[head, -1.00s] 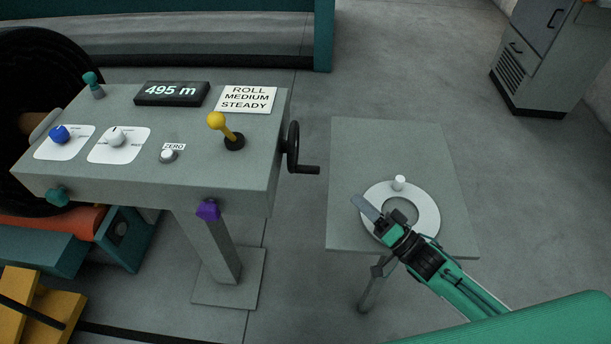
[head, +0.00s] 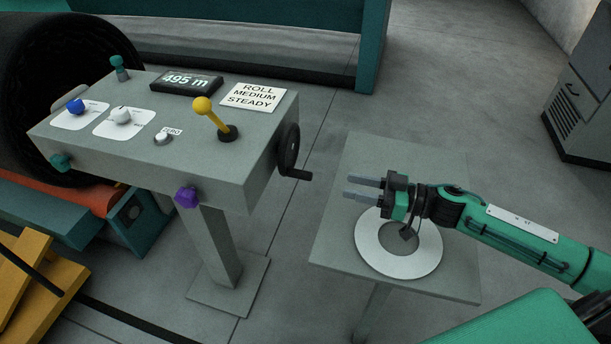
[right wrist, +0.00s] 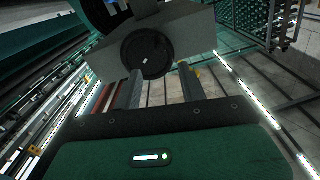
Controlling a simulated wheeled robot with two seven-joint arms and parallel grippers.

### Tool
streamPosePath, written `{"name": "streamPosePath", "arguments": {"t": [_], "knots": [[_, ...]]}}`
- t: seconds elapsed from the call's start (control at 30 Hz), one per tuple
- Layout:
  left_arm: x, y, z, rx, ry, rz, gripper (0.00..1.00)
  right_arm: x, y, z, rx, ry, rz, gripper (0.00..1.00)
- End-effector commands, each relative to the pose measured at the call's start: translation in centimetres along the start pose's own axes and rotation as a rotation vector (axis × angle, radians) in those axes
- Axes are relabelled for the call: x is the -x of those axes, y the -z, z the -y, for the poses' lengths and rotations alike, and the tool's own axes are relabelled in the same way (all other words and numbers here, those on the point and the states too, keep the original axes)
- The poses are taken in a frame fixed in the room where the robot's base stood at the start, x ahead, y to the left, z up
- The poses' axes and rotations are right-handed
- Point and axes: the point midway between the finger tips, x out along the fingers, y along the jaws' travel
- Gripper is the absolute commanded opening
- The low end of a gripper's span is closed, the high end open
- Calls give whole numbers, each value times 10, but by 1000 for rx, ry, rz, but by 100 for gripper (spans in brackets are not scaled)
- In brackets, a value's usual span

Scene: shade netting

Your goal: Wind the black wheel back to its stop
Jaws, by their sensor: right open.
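The black wheel (head: 288,148) is mounted on the right side of the grey console (head: 150,165). Its crank handle (head: 297,174) sticks out toward the lower right. In the right wrist view the wheel (right wrist: 147,54) shows nearly face-on, ahead of the fingers. My right gripper (head: 364,188) is open and empty, above the small side table, to the right of and apart from the wheel. Its two fingers point left toward the console. In the right wrist view the right gripper (right wrist: 160,88) shows one finger on each side below the wheel. My left gripper is not in view.
The console carries a display reading 495 m (head: 186,82), a yellow lever (head: 212,112), knobs and a white ZERO button (head: 163,138). The side table (head: 330,245) holds a white ring (head: 378,258). Floor shows between console and table.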

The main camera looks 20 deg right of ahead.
Motion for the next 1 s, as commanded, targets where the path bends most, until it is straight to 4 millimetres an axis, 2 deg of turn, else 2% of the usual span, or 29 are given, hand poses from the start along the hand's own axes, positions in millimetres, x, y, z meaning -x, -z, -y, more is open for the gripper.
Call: {"name": "streamPosePath", "arguments": {"t": [0.6, 0.8, 1.0], "knots": [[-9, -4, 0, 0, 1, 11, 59, -76, 2, 0, 0, 0, -4, 41], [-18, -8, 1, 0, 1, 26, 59, -101, 2, 0, -1, -1, -3, 41], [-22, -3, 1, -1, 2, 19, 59, -114, 0, 0, -1, 0, -1, 41]]}}
